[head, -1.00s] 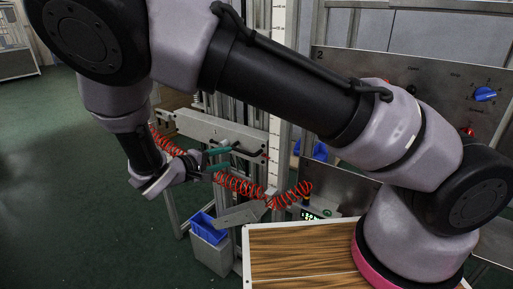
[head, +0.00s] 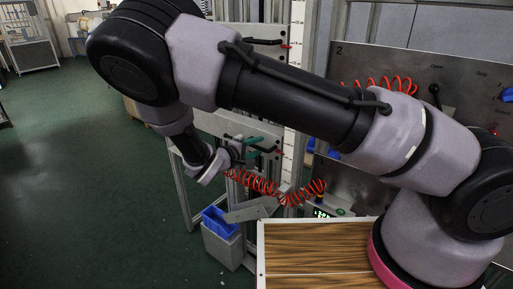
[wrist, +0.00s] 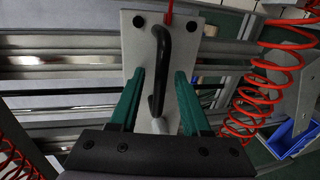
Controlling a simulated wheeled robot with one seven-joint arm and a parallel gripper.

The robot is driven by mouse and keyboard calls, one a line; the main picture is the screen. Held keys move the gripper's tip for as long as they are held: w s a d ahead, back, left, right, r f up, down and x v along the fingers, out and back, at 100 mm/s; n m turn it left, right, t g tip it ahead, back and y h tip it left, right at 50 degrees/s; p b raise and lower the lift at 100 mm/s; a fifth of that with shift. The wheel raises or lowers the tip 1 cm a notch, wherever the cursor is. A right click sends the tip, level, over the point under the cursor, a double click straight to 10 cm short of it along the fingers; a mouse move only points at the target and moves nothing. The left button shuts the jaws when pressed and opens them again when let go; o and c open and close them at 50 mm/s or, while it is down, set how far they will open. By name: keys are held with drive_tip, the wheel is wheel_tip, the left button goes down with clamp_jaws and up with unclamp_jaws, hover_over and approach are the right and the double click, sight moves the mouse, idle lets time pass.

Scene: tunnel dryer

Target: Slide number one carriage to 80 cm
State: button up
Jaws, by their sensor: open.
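A carriage with a grey plate (wrist: 190,25) and a black bar handle (wrist: 160,60) fills the middle of the wrist view. My gripper (wrist: 160,76) has its two green fingers apart, one on each side of the handle; I cannot tell whether they touch it. In the head view my gripper (head: 255,143) is at the lower carriage (head: 222,124), beside a white vertical scale (head: 294,75). A red pointer (head: 280,152) sits at the scale there. The scale's figures are too small to read, and no carriage number is legible.
An upper carriage (head: 237,31) with its own red pointer is above. Red coiled hoses (head: 265,187) hang below my gripper and also show at the right of the wrist view (wrist: 262,80). A blue bin (head: 217,220) stands below. A panel marked 2 (head: 355,65) is at the right.

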clamp_jaws()
idle(1.4)
